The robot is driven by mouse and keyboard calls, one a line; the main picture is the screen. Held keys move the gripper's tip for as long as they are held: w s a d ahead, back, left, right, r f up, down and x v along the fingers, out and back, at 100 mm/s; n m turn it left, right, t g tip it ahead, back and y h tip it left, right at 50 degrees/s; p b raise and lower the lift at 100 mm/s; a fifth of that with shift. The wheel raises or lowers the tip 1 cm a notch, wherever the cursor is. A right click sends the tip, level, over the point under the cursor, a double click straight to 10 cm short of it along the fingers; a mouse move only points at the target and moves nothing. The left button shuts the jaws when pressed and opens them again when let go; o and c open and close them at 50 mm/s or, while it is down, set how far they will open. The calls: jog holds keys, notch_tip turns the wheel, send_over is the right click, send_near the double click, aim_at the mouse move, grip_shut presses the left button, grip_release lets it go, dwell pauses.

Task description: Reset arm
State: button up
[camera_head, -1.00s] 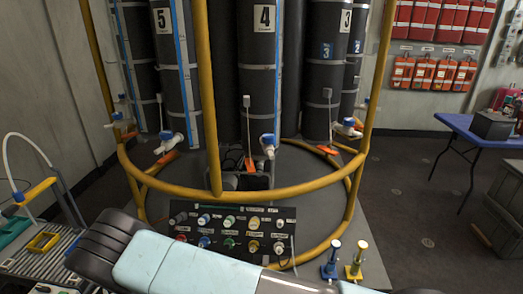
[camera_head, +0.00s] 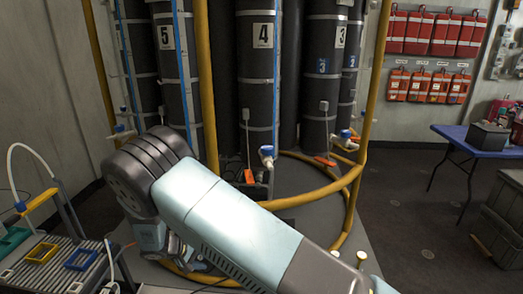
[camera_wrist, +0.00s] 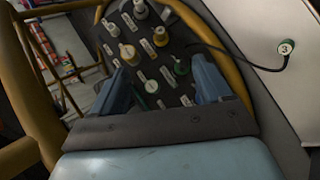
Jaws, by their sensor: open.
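My gripper (camera_wrist: 166,84) is open, its two blue fingers spread apart with nothing between them. In the wrist view they sit over a dark panel (camera_wrist: 150,85) with several labelled knobs or plugs; I cannot tell whether they touch it.
Tall dark cylinders (camera_head: 262,90) stand behind a yellow rail frame (camera_head: 205,85). A roller table at left holds a yellow tray (camera_head: 42,254) and a blue tray (camera_head: 80,260). A blue table (camera_head: 462,135) stands at right. Open floor (camera_head: 405,200) lies between frame and table.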

jog(key=w+d+r+m+g+y, duration=0.1)
jog(key=w+d+r+m, duration=0.1)
jog(key=d+r, duration=0.6)
jog(key=w+d+r+m+g+y, duration=0.15)
jog(key=d+r, duration=0.25)
jog(key=r, duration=0.7)
jog(key=s+d+r+m+y, duration=0.2)
jog(key=s+d+r, duration=0.1)
jog(key=d+r, duration=1.15)
jog(key=s+d+r+m+t+y, duration=0.1)
jog(key=s+d+r, duration=0.3)
jog(key=s, duration=0.4)
jog(key=s+d+r+m+t+y, duration=0.1)
jog(key=s+d+r, duration=0.4)
jog(key=s+d, duration=0.2)
jog(key=s+d+r+m+t+y, duration=0.1)
jog(key=s+d+r, duration=0.4)
jog(key=s, duration=0.4)
jog(key=shift+s+d, duration=0.15)
jog(key=shift+d, duration=0.4)
